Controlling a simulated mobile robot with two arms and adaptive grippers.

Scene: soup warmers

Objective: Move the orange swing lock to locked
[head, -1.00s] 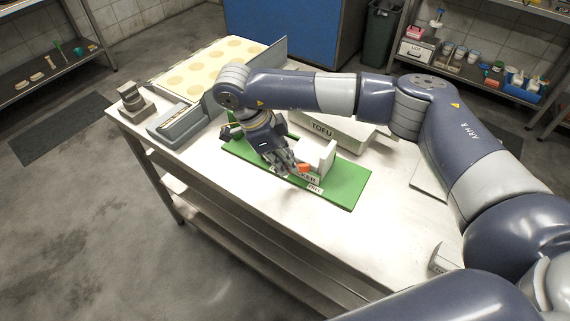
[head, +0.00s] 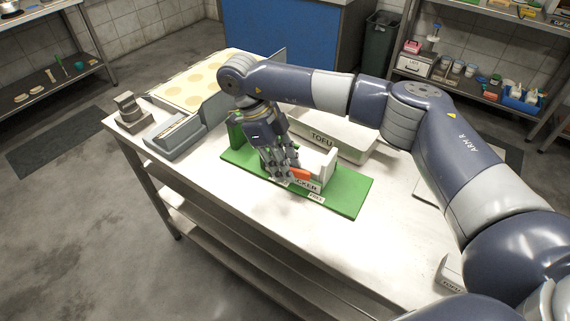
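The orange swing lock (head: 301,175) shows as a small orange piece on the front of a pale fixture (head: 329,165) with a partly hidden label ending in "CKER". The fixture stands on a green board (head: 345,196) on the table. My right gripper (head: 284,178) reaches down over the board, its fingertips at the left end of the orange piece. The fingers hide part of the lock and label, and I cannot tell whether they touch it or how far apart they are. My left gripper is out of the picture.
A box marked TOFU (head: 335,138) stands behind the board. A grey device (head: 174,137) and a tray with pale round shapes (head: 190,88) are at the left of the steel table (head: 265,218). The table's front strip is clear.

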